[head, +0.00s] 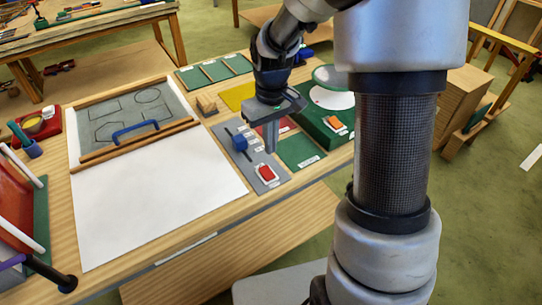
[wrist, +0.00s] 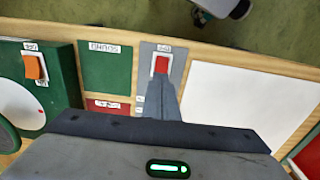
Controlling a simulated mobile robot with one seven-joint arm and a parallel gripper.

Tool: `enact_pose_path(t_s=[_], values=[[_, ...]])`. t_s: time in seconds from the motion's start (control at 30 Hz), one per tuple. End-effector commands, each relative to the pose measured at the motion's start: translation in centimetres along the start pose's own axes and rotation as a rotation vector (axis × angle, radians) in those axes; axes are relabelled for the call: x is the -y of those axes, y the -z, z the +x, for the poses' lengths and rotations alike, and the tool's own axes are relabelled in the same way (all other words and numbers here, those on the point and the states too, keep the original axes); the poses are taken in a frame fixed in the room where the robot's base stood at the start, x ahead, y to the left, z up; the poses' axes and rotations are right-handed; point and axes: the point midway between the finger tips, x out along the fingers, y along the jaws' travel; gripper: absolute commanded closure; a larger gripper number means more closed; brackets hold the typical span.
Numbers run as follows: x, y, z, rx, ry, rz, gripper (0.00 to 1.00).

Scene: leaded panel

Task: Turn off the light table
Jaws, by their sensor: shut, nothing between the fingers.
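A red rocker switch (head: 266,173) sits on a grey control panel (head: 236,150) beside the large white panel (head: 150,205), which looks bright and plain. I take the white panel to be the light table. My gripper (head: 271,148) points down over the grey panel, just behind the red switch, with its fingers shut and empty. In the wrist view, the fingertips (wrist: 165,88) lie just below the red switch (wrist: 160,64). I cannot tell whether they touch it. A blue knob (head: 240,142) stands on the same panel, left of the fingers.
A green box with an orange switch (head: 334,122) and a white disc (head: 332,90) stands to the right. Green mats (head: 300,152) lie beside the grey panel. A grey drawing with a blue handle (head: 135,130) lies left. A rack of coloured sheets (head: 20,205) stands front left.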

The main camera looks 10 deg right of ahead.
Motion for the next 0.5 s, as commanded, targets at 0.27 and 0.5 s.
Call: enact_pose_path(t_s=[0.27,0.5], values=[[-0.1,0.0,-4.1,-0.001,-0.001,0.001,1.0],[-0.1,0.0,-4.6,0.0,0.0,0.001,1.0]])
